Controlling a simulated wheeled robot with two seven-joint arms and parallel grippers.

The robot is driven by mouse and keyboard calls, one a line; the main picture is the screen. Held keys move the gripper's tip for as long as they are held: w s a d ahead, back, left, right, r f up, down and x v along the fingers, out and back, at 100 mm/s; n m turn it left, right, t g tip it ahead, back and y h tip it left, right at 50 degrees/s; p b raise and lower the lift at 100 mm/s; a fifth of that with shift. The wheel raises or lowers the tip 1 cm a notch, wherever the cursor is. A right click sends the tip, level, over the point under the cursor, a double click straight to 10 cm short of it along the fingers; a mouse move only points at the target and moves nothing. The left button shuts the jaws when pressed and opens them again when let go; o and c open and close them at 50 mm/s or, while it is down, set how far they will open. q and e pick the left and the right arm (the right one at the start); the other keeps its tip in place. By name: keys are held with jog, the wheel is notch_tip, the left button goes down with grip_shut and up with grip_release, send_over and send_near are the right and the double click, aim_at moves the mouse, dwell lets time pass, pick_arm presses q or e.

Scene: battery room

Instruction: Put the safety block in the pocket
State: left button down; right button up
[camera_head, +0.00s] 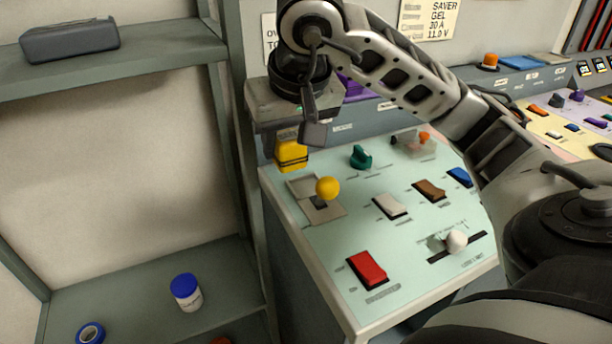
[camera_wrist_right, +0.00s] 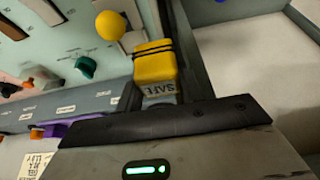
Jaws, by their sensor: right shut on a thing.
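The safety block (camera_head: 291,156) is a small yellow block with dark bands and a pale lettered label. My right gripper (camera_head: 292,140) is shut on it, above the left back edge of the pale green console panel. The block also shows in the right wrist view (camera_wrist_right: 155,64), jutting out past the gripper's dark edge. Just below and in front of it is a grey plate (camera_head: 302,187) beside a lever with a yellow ball knob (camera_head: 327,188). This may be the pocket; its opening is not clear. The block looks apart from the plate. My left gripper is not in view.
The console panel (camera_head: 325,245) carries a red rocker switch (camera_head: 367,269), a green knob (camera_head: 361,157), other rockers and a white-knobbed slider (camera_head: 456,241). A shelf unit on the left holds a blue-lidded jar (camera_head: 186,292), blue tape (camera_head: 90,333) and a grey case (camera_head: 70,40).

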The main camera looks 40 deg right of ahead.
jog(key=w+d+f, duration=0.1)
jog(key=d+f, duration=0.1)
jog(key=w+d+f, duration=0.1)
jog(key=d+f, duration=0.1)
jog(key=w+d+f+b, duration=0.1)
jog(key=d+f, duration=0.1)
jog(key=shift+w+d+f, duration=0.2)
jog(key=shift+d+f, duration=0.05)
jog(key=shift+f, duration=0.05)
jog(key=shift+w+d+f, duration=0.1)
jog(key=shift+d+f, duration=0.1)
jog(key=shift+f, duration=1.55)
jog(key=shift+f, duration=0.15)
jog(key=o, duration=1)
